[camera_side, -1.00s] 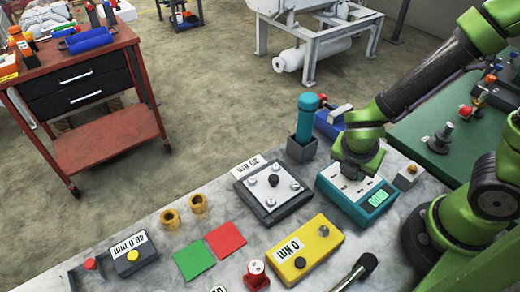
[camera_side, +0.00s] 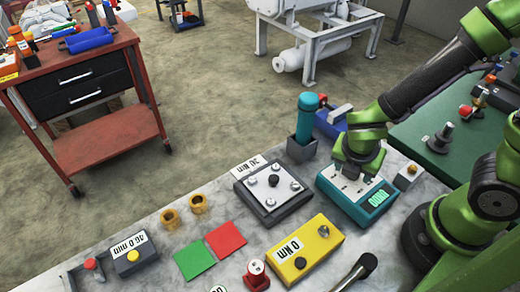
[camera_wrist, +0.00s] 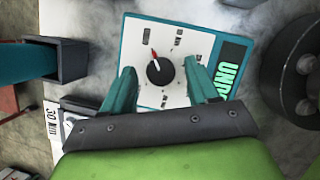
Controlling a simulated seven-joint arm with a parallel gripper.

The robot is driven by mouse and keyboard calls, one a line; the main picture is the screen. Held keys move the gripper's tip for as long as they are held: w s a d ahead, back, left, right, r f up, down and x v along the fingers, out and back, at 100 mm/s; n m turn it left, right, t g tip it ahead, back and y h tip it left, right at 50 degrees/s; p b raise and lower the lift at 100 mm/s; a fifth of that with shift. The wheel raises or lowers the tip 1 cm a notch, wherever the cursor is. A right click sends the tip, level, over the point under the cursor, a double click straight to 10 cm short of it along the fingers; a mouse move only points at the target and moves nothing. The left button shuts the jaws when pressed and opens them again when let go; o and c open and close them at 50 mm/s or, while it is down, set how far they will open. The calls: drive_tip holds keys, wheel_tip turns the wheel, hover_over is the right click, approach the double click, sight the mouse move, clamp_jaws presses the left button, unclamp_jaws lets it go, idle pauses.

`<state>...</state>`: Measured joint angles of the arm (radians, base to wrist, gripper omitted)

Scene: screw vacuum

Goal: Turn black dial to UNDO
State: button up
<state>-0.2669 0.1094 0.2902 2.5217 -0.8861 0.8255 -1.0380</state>
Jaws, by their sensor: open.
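The black dial (camera_wrist: 160,71) with a red pointer sits on the white face of the teal box (camera_wrist: 124,50). In the wrist view its pointer aims up and slightly left. The box's green display (camera_wrist: 231,62) shows letters that look like "UND", with the rest hard to read. My gripper (camera_wrist: 161,84) is open, its two teal fingers on either side of the dial, with a gap to it in this view. In the side view my gripper (camera_side: 358,172) is low over the teal box (camera_side: 366,212) and hides the dial.
A grey holder with a teal cylinder (camera_side: 307,118) stands behind the box. The grey plate (camera_side: 272,190) is to its left, and the yellow box (camera_side: 306,250) is in front. A small grey block with a knob (camera_side: 408,176) sits close on the right.

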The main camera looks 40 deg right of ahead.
drive_tip(key=v, duration=1.7)
drive_tip(key=w+d+r+m+t+y, duration=0.1)
drive_tip(key=d+r+m+t+y, duration=0.1)
drive_tip(key=m, duration=1.1)
drive_tip(key=w+d+r+m+t+y, duration=0.1)
drive_tip(key=d+m, duration=0.5)
drive_tip(key=m, duration=0.7)
drive_tip(key=w+t+y, duration=0.1)
drive_tip(key=t+y, duration=0.1)
drive_tip(key=y, duration=0.1)
drive_tip(key=shift+r+t, duration=0.3)
drive_tip(key=shift+r, duration=0.1)
